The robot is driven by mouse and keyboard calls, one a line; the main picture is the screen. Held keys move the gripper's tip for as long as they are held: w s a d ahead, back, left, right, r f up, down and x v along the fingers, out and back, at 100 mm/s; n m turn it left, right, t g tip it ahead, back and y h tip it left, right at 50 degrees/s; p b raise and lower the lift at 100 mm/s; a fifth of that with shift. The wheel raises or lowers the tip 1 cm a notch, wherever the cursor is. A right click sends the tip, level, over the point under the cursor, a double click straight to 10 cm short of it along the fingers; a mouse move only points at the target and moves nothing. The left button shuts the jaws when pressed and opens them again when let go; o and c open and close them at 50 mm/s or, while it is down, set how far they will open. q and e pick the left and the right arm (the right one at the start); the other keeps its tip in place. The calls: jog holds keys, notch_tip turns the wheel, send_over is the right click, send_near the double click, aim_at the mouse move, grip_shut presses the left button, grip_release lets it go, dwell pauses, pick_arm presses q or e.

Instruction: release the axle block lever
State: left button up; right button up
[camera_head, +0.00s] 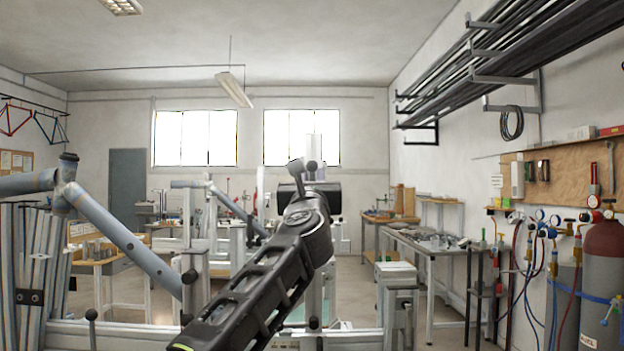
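My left arm rises from the bottom middle, and its black gripper (309,190) is at the picture's centre, in front of the jig's uprights. I see the gripper from behind; its fingers are hidden, so I cannot tell whether it is open or shut. A small dark round knob (312,166) shows just above it; I cannot tell whether this belongs to the axle block lever. Other dark ball knobs show on the jig, one at the lower left (92,314) and one left of my arm (188,277). The axle block is not clearly identifiable. My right gripper is not in view.
A blue-grey tube frame (122,242) stands in the jig at the left. A pale jig block (396,272) is right of my arm. A metal workbench (430,245) and gas cylinders (603,270) stand at the right. Bare floor (352,280) shows behind the jig.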

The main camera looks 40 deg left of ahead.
pick_arm(q)
jog(key=shift+s+d+f+b, duration=0.15)
jog(key=shift+s+f+b, duration=0.05)
jog(key=shift+b, duration=0.1)
jog(key=b+v, duration=0.3)
jog(key=v, duration=0.4)
jog(key=shift+s+d+r, duration=0.1)
dwell(0.3)
